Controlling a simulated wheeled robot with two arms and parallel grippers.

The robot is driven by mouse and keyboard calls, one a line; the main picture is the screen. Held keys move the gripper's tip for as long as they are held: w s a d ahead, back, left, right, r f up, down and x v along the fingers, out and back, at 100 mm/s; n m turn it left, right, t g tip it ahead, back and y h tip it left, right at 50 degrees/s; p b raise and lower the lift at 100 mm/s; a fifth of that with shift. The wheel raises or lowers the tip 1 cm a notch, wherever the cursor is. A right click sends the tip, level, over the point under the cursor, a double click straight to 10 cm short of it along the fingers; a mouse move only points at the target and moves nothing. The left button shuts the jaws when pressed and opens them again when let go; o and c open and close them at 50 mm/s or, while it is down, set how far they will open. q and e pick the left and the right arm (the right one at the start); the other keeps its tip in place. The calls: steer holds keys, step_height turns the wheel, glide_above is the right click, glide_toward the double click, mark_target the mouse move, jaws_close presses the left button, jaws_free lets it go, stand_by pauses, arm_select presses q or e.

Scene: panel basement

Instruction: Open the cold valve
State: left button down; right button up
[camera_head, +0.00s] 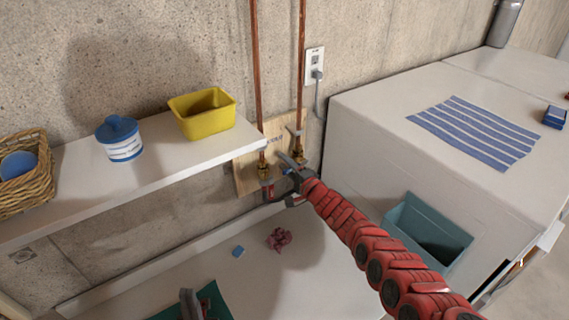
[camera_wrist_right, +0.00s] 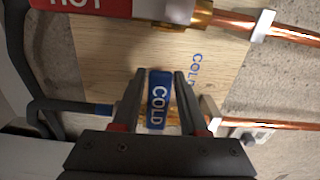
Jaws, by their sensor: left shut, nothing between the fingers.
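The cold valve's blue handle (camera_wrist_right: 158,97), lettered COLD, shows in the right wrist view. It lies crosswise to its copper pipe (camera_wrist_right: 265,125). My right gripper (camera_wrist_right: 160,76) has one finger on each side of the handle, with narrow gaps visible, so it looks open around it. In the head view my right gripper (camera_head: 292,168) is at the valves on the wooden board (camera_head: 246,178), hiding most of the cold valve. My left gripper (camera_head: 189,300) is at the bottom edge, shut and empty, away from the valves.
The red HOT handle (camera_wrist_right: 95,5) and its brass valve (camera_wrist_right: 202,14) lie close beside the cold valve. A shelf (camera_head: 75,185) holds a yellow tub (camera_head: 203,118), a lidded jar (camera_head: 120,140) and a basket (camera_head: 35,185). A white appliance (camera_head: 385,125) stands right of the pipes.

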steer(key=shift+w+f, duration=0.1)
jaws_close()
stand_by(1.1)
